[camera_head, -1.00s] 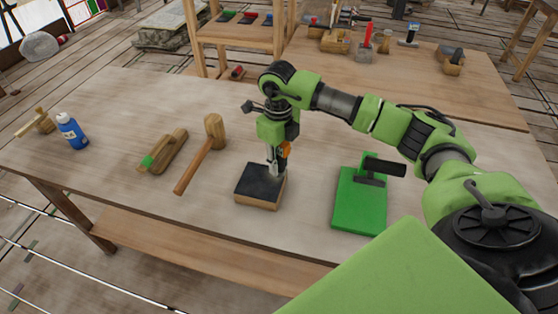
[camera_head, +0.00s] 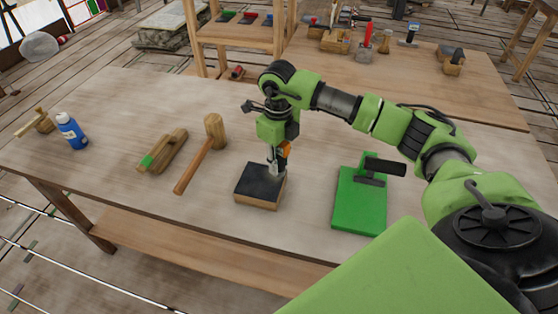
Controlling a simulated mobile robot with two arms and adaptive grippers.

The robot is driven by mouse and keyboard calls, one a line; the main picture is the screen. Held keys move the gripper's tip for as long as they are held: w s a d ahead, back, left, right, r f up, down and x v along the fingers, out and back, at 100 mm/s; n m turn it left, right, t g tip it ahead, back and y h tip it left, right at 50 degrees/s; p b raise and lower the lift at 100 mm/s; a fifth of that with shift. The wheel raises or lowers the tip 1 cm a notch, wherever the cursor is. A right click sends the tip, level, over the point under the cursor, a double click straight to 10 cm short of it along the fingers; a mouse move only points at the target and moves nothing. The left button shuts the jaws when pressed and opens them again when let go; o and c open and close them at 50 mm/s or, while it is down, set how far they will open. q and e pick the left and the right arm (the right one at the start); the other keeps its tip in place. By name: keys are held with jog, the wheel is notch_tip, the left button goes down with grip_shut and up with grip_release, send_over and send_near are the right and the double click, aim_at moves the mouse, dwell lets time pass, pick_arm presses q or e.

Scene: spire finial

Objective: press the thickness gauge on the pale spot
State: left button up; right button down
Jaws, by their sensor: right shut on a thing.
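My right gripper (camera_head: 275,163) points straight down over a dark-topped wooden block (camera_head: 257,187) on the workbench. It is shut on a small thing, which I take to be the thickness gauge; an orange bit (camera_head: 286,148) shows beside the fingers. The gauge is mostly hidden by the gripper. Its lower end is at the block's dark top, near the far right part; I cannot tell whether it touches. The pale spot cannot be made out and may be hidden under the gripper. My left gripper is not in view.
Another table with tools (camera_head: 400,70) stands behind.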

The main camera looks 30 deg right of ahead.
aim_at(279, 149)
dwell(0.4)
jog(key=shift+r+p, duration=1.65)
jog(key=shift+r, duration=0.85)
jog(key=shift+f, duration=0.15)
jog(key=shift+f+b, duration=1.85)
jog(key=shift+f, duration=0.35)
jog(key=c, duration=1.6)
grip_release()
